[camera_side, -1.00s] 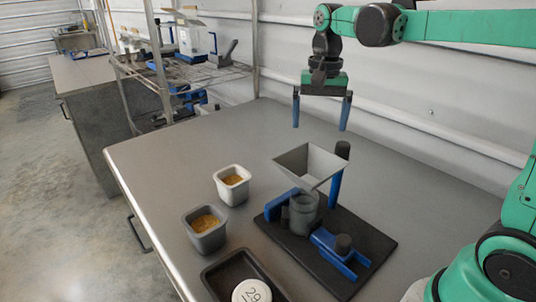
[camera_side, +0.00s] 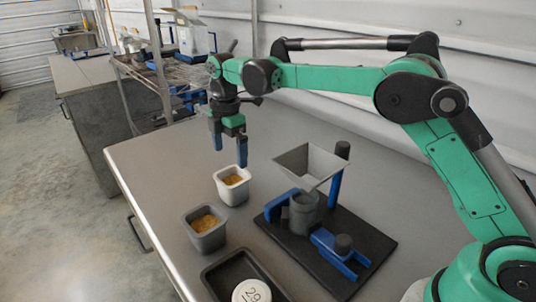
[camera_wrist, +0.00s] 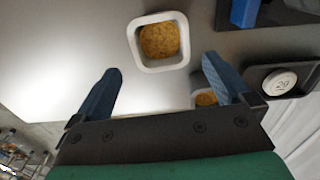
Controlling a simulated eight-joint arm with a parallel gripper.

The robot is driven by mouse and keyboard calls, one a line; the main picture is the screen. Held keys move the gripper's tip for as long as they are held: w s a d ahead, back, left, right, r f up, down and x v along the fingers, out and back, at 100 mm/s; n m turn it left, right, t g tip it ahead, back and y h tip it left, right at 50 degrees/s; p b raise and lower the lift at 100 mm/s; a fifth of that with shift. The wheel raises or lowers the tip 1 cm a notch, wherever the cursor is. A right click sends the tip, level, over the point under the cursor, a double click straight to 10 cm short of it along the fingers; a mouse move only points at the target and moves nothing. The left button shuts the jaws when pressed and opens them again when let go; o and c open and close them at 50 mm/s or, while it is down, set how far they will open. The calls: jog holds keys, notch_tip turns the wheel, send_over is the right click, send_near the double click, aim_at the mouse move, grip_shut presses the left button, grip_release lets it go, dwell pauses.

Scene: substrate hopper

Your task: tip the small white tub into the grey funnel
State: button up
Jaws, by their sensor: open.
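The small white tub (camera_side: 232,186) stands upright on the table with brown grains in it. It also shows in the wrist view (camera_wrist: 140,47), ahead of the fingertips and between their lines. The grey funnel (camera_side: 306,163) is held above a grey cup (camera_side: 303,214) on a dark base, to the right of the tub. My gripper (camera_side: 229,151) is open and empty, above and just behind the white tub. In the wrist view its blue fingers (camera_wrist: 162,80) are apart, with nothing between them.
A grey tub (camera_side: 206,240) of similar grains stands in front of the white tub. A dark tray (camera_side: 222,285) holding a white round piece marked 29 (camera_side: 252,291) lies at the front. A blue post (camera_side: 336,185) with a black top rises beside the funnel. The table's left side is clear.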

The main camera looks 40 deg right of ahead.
aim_at(232, 176)
notch_tip(232, 176, down, 7)
jog(key=shift+f, duration=0.2)
dwell(0.3)
jog(key=c, duration=0.8)
jog(key=shift+c, duration=0.2)
jog(key=shift+r, duration=2.5)
